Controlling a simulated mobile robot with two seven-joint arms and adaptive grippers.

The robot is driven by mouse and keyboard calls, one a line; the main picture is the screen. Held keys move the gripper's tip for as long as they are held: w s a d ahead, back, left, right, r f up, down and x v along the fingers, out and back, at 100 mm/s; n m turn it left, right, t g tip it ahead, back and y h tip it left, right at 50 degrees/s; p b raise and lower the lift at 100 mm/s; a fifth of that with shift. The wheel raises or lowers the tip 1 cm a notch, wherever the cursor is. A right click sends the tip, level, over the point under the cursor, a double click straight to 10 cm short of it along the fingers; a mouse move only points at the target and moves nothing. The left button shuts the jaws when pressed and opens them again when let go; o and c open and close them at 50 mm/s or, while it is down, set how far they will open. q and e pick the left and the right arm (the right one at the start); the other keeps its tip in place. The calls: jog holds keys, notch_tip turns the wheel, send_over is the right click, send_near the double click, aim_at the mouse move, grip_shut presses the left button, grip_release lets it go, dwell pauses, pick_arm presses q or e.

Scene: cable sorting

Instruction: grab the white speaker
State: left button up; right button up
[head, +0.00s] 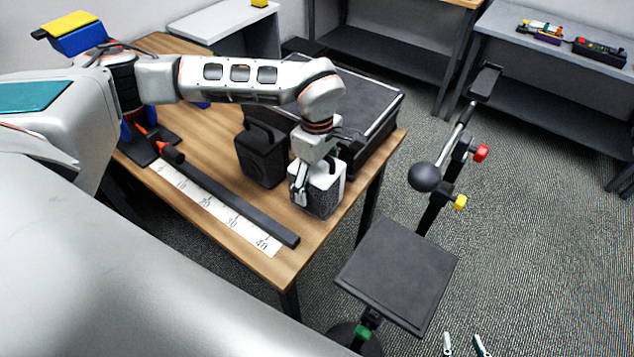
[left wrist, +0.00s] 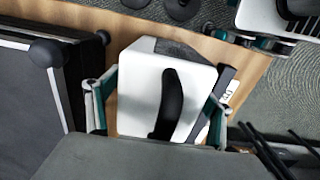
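The white speaker (head: 329,186) is a box with a white shell and a dark speckled front, standing upright near the table's right edge. In the left wrist view, the white speaker (left wrist: 143,87) shows its white top with a black handle. My left gripper (head: 307,172) comes down over it. In the left wrist view, the fingers of my left gripper (left wrist: 160,98) stand apart on either side of the speaker, with a narrow gap showing beside the left one. Contact at the fingertips is unclear. My right gripper (head: 463,346) is at the bottom edge, fingertips apart with nothing between them.
A black speaker (head: 262,158) stands left of the white one. A dark case (head: 366,95) stands just behind. A black bar and a white ruler (head: 225,217) lie in front on the wooden table. A stand with a black square plate (head: 397,272) is to the right.

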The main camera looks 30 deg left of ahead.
pick_arm(q)
jog(key=c, duration=1.8)
jog(key=shift+r, duration=0.1)
